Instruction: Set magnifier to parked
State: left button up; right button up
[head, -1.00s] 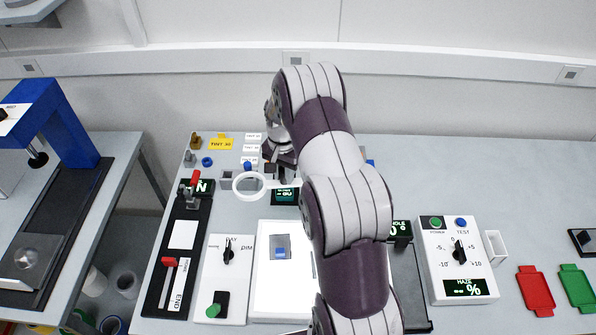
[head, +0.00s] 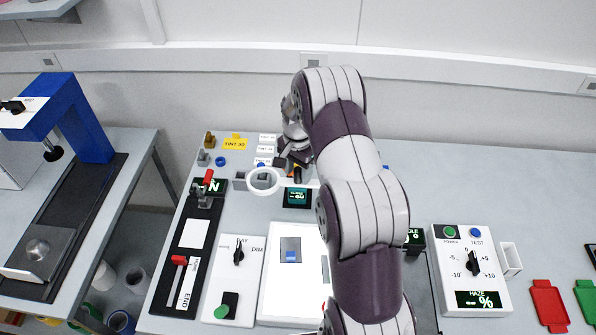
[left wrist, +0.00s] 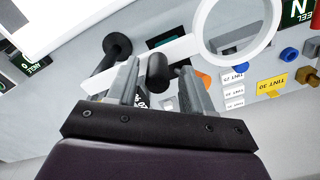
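The magnifier is a white ring (head: 264,181) on a flat white arm, held out above the back left of the table. The left wrist view shows the ring (left wrist: 204,32) at the upper right and its arm running to a black pivot knob at the left. A black handle knob (left wrist: 157,72) stands on the arm. My left gripper (left wrist: 158,75) is open, with one finger on each side of this handle knob and small gaps visible. In the head view my left gripper (head: 290,163) is partly hidden by my arm. My right gripper is not in view.
A black slider strip (head: 190,240) and a dial panel (head: 232,275) lie left of a lit white panel (head: 272,285). Yellow and white tint labels (head: 235,144) are at the back. A haze meter (head: 471,268) stands right. A blue-framed stand (head: 85,125) is on another table.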

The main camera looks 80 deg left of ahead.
aim_at(298, 168)
pick_arm(q)
jog(key=shift+f, duration=0.1)
jog(key=shift+r, duration=0.25)
notch_tip(298, 168, up, 6)
jog(key=shift+b, duration=1.15)
notch_tip(298, 168, up, 6)
jog(key=p, duration=0.4)
jog(key=shift+d+r, duration=0.1)
